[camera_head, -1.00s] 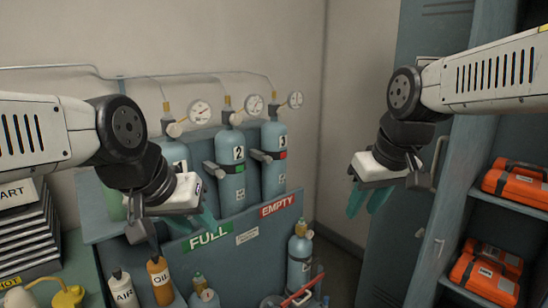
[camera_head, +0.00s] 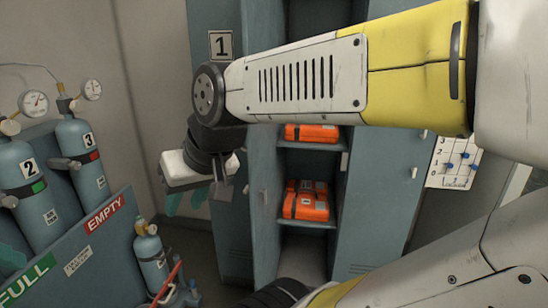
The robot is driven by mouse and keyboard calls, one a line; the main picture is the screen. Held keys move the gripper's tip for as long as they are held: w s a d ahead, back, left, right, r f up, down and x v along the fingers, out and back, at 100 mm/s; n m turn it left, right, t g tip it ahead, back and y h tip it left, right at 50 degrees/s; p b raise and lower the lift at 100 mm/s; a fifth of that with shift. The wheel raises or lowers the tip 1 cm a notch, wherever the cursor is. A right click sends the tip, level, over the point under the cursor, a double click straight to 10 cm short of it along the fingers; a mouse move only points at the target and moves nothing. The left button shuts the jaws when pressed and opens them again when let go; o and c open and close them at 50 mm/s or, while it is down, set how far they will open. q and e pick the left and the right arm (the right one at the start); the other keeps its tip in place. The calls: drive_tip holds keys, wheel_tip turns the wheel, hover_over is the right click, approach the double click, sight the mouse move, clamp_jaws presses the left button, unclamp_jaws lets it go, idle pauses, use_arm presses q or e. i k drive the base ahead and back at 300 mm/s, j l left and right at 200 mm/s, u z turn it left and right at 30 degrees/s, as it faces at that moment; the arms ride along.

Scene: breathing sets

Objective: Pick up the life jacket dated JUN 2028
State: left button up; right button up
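Two orange packs sit in the open locker. The upper pack (camera_head: 312,133) is partly covered by my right arm, and the lower pack (camera_head: 306,200) has dark straps and a pale label. No date is readable, and I cannot tell which is JUN 2028. My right gripper (camera_head: 187,202) is open and empty, its teal fingers apart and pointing down, left of the locker and apart from the packs. A teal sliver (camera_head: 10,258) at the left edge may be my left gripper's fingertip; its state cannot be told.
A pinned board (camera_head: 453,163) hangs at the right.

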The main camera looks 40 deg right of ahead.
sight(306, 200)
drive_tip(key=z, duration=1.5)
drive_tip(key=i+l+u, duration=0.1)
drive_tip(key=i+l, duration=0.15)
drive_tip(key=i+l+u, duration=0.1)
drive_tip(key=l, duration=0.3)
drive_tip(key=i+l, duration=0.3)
drive_tip(key=i+l+u, duration=0.15)
drive_tip(key=l, duration=0.2)
drive_tip(key=i+l+u, duration=0.1)
drive_tip(key=i+l, duration=0.15)
drive_tip(key=l, duration=0.15)
drive_tip(key=l+u, duration=0.2)
drive_tip(key=i+j, duration=0.05)
drive_tip(key=j, duration=0.05)
